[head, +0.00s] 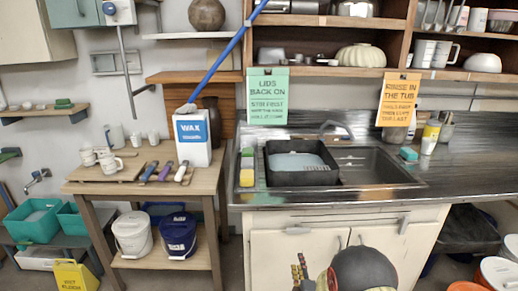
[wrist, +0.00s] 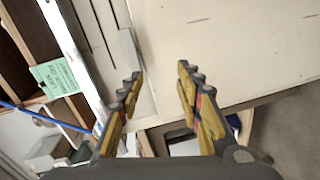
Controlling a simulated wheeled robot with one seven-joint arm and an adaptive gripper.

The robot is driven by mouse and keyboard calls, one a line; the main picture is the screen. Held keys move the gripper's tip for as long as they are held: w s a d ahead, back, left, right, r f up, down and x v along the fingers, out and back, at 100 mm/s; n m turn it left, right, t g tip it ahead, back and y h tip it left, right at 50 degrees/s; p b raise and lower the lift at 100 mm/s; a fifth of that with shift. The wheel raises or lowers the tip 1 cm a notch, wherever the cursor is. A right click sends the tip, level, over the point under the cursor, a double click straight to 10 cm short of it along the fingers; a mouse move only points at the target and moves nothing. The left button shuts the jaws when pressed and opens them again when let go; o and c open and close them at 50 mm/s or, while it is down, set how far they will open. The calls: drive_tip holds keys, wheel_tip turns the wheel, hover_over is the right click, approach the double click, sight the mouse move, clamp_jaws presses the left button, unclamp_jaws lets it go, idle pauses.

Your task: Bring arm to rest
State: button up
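My gripper (wrist: 161,76) shows in the wrist view with its two yellow-padded fingers apart. Nothing is between them; a pale cabinet front lies beyond. In the head view, my gripper (head: 300,268) is low at the bottom centre, in front of the cabinet doors (head: 285,247) below the counter. A dark rounded link of my arm is to its right. The lower part of my arm is cut off by the frame's bottom edge.
The counter (head: 465,170) holds a sink with a black tub (head: 300,163). A wooden table (head: 205,180) on the left holds a wax box (head: 192,140), with white (head: 133,234) and blue (head: 178,234) buckets beneath. A yellow floor sign (head: 75,276) stands lower left.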

drive_tip(key=s+f+m+g, duration=0.7)
drive_tip(key=s+f+g, duration=0.2)
drive_tip(key=s+f, duration=0.15)
drive_tip(key=s+d+r+m+g+p, duration=0.1)
drive_tip(key=s+r+m+g+p, duration=0.2)
drive_tip(key=s+r, duration=1.1)
drive_tip(key=s+r+m+g+p, duration=0.1)
drive_tip(key=s+r+m+g, duration=0.35)
drive_tip(key=s+r, duration=0.9)
wheel_tip(320, 180, up, 19)
drive_tip(key=s+m+t+p, duration=0.1)
drive_tip(key=s+t+p, duration=0.1)
drive_tip(key=t, duration=0.3)
drive_tip(key=shift+d+t+p, duration=0.35)
drive_tip(key=shift+p, duration=0.2)
drive_tip(key=shift+s+f+m, duration=0.1)
drive_tip(key=shift+m, duration=0.15)
drive_tip(key=shift+c, duration=0.3)
